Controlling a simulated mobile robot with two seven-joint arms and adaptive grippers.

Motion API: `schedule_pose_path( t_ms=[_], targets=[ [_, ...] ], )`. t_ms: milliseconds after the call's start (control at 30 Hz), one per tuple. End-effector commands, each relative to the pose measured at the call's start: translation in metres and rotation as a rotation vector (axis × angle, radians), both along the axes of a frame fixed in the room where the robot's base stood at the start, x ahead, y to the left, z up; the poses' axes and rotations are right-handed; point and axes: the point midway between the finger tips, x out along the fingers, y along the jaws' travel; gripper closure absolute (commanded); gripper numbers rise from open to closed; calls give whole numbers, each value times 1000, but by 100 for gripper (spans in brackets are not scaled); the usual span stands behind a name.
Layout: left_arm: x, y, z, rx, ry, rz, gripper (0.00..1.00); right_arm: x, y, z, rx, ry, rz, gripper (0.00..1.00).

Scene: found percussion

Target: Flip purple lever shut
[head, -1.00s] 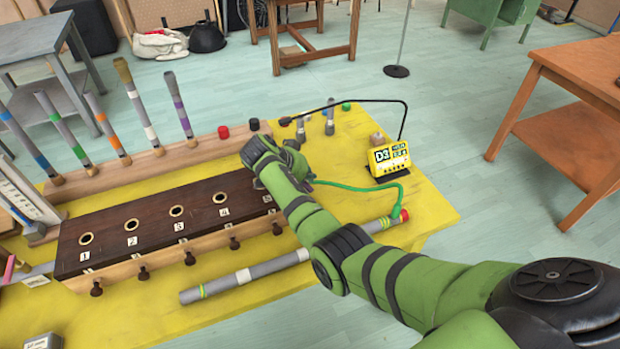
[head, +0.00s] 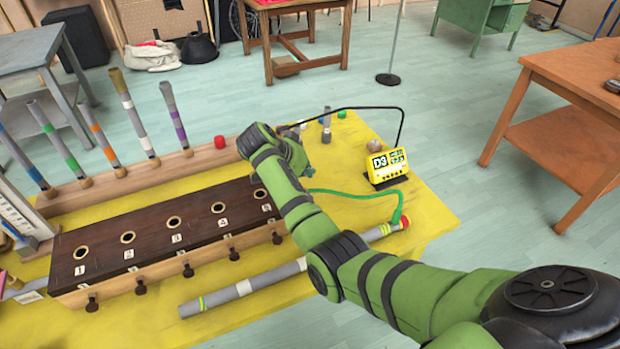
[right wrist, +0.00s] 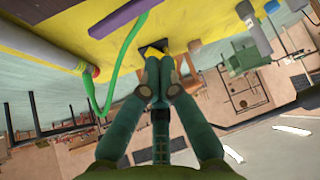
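A flat purple piece (right wrist: 118,28) lies over the yellow table top in the right wrist view; I cannot tell whether it is the lever. In the head view no purple lever shows clearly. A pinkish-purple piece (head: 3,279) is cut off at the left edge. My right gripper (right wrist: 161,62) looks shut, with its fingertips together and nothing clearly between them. It points toward the yellow table, to the right of and apart from the purple piece. In the head view my green right arm mostly hides this gripper. My left gripper is not in view.
A dark wooden box with numbered holes (head: 150,232) stands on the yellow table (head: 425,215). Behind it is a rack (head: 120,172) of banded tubes. A grey tube (head: 265,282) lies in front. A yellow tuner (head: 386,168) and green cable (head: 345,193) are at right.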

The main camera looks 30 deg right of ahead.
Motion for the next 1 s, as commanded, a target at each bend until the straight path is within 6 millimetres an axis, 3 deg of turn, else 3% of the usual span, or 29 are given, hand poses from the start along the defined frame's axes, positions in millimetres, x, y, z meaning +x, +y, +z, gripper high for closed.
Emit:
schedule_pose_path(
  t_ms=[100, 333, 1000],
  targets=[
    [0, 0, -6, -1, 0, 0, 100, -1, 15, 17, 1, -4, 2, 100],
    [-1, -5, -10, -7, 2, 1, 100, -4, 29, 36, 0, -1, 1, 100],
    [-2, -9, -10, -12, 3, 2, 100, -4, 30, 38, 0, 1, 1, 100]
  ],
)
